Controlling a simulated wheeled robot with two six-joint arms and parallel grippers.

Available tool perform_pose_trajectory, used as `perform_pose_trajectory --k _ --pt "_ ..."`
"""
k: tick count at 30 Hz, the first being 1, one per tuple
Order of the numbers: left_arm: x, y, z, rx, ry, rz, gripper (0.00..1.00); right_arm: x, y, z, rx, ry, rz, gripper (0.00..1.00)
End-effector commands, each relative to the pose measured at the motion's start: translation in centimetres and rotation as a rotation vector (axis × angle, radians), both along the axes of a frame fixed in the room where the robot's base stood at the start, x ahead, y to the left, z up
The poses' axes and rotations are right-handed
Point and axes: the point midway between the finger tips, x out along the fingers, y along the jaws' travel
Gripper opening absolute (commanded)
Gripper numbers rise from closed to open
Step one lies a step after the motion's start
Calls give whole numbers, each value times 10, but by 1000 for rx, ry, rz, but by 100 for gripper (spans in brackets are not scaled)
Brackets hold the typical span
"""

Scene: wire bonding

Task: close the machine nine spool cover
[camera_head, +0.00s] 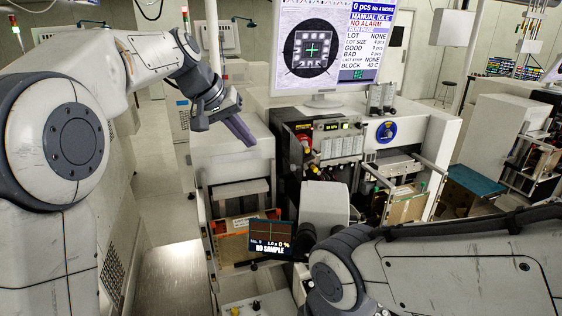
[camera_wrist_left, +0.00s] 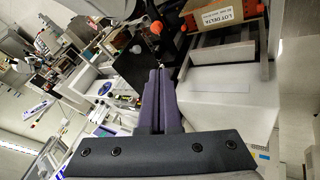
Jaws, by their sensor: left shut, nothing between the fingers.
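The machine (camera_head: 345,165) stands at the centre in the head view, under a large monitor. Its front shows a dark opening with red and yellow parts (camera_head: 308,145) at the left. I cannot make out for certain which part is the spool cover, or whether it is open. My left gripper (camera_head: 248,141) is above the machine's left grey housing (camera_head: 225,160), left of the dark opening, with its purple fingers shut and empty. My right gripper is out of view.
The monitor (camera_head: 330,50) stands on the machine top, right of my left gripper. A small "NO SAMPLE" screen (camera_head: 270,238) and a white rounded unit (camera_head: 324,205) are in front. A box labelled LOT DELTA (camera_wrist_left: 225,17) shows in the left wrist view. Floor is clear at left.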

Motion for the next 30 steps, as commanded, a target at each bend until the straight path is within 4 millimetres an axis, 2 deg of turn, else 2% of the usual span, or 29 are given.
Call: perform_pose_trajectory --k 14,18,21,30 --pt "35 -40 -76 2 5 0 0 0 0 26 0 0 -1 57" --pt "36 -63 -76 2 2 -2 0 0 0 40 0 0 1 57" --pt "37 -72 -78 2 2 0 0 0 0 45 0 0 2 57" --pt "37 -79 -82 1 1 2 0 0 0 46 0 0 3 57"
